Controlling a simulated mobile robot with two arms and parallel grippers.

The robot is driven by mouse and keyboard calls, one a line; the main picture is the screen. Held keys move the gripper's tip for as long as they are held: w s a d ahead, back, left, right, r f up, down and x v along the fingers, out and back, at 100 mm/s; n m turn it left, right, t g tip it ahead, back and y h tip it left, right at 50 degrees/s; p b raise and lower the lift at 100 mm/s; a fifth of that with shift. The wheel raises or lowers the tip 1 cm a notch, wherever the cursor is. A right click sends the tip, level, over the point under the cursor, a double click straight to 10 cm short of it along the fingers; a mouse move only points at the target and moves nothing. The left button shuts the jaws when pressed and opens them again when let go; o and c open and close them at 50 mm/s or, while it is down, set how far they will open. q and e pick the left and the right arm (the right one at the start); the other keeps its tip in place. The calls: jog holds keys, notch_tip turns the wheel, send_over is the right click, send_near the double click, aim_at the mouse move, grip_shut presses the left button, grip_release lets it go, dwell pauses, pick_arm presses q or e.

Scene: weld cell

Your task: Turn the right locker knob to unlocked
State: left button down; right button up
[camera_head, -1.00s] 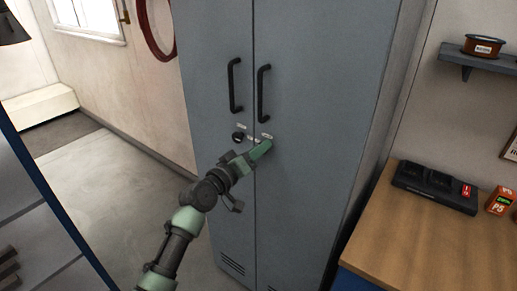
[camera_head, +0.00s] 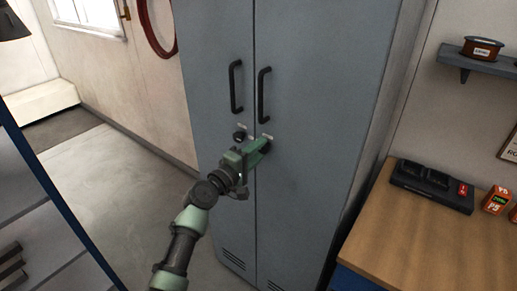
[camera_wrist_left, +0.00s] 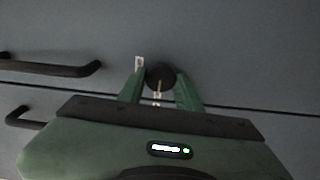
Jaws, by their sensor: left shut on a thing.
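The grey locker (camera_head: 310,100) has two doors with a dark knob on each. The right locker knob (camera_wrist_left: 160,75) is a round dark knob on the right door, between the green fingers of my left gripper (camera_wrist_left: 160,83) in the left wrist view. The gripper is shut on it. In the head view my left gripper (camera_head: 262,147) reaches the right door just below its handle, and the fingers mostly hide the right knob. The left knob (camera_head: 239,136) is uncovered. A small pale label (camera_wrist_left: 139,64) sits beside the right knob. My right gripper is not in view.
Two black vertical handles, left (camera_head: 235,87) and right (camera_head: 263,94), stand out above the knobs. A wooden bench (camera_head: 410,235) with a dark charger-like device (camera_head: 432,187) stands at the right. The floor (camera_head: 110,185) left of the locker is clear.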

pick_arm(q)
jog(key=shift+n, duration=0.3)
dwell(0.4)
jog(key=c, duration=1)
grip_release()
jog(key=v, duration=0.7)
jog(key=shift+s+a+b, duration=0.25)
jog(key=shift+s+b, duration=0.05)
jog(key=shift+b, duration=0.1)
